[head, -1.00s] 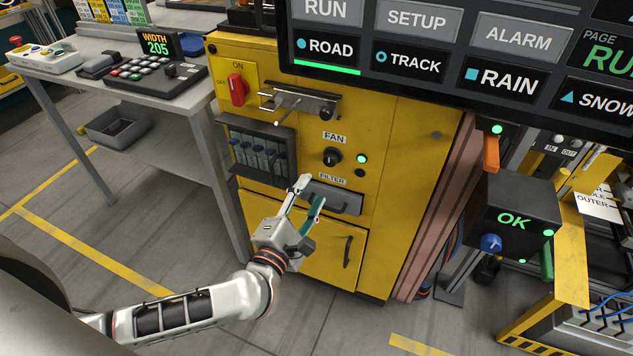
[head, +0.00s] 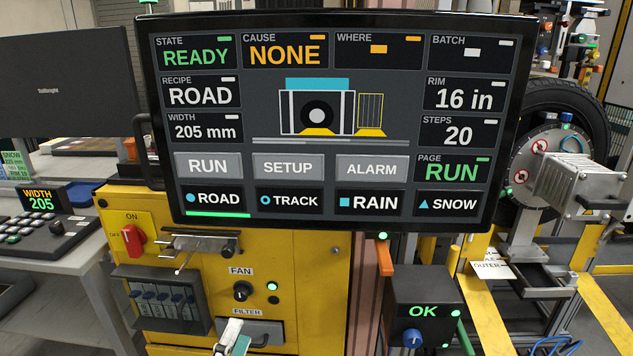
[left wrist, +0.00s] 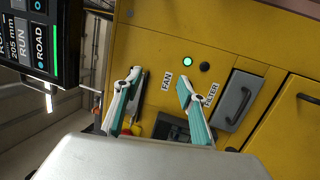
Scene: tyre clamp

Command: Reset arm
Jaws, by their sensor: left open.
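My left gripper (head: 233,335) is at the bottom edge of the head view, in front of the yellow cabinet near the filter drawer (head: 262,333). Only its fingertips show there. In the left wrist view, the two teal-padded fingers (left wrist: 158,80) are spread apart with nothing held between them. The yellow cabinet front with the FAN and FILTER labels fills much of that view, and the filter drawer handle (left wrist: 236,104) is to the right of the fingers. My right gripper is not in view.
A large screen (head: 330,120) reads READY, ROAD and 205 mm above the cabinet (head: 310,290). The cabinet carries a red switch (head: 133,238), a metal latch (head: 200,245) and a fan knob (head: 242,291). A black box reading OK (head: 425,310) and a tyre (head: 590,110) are at right.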

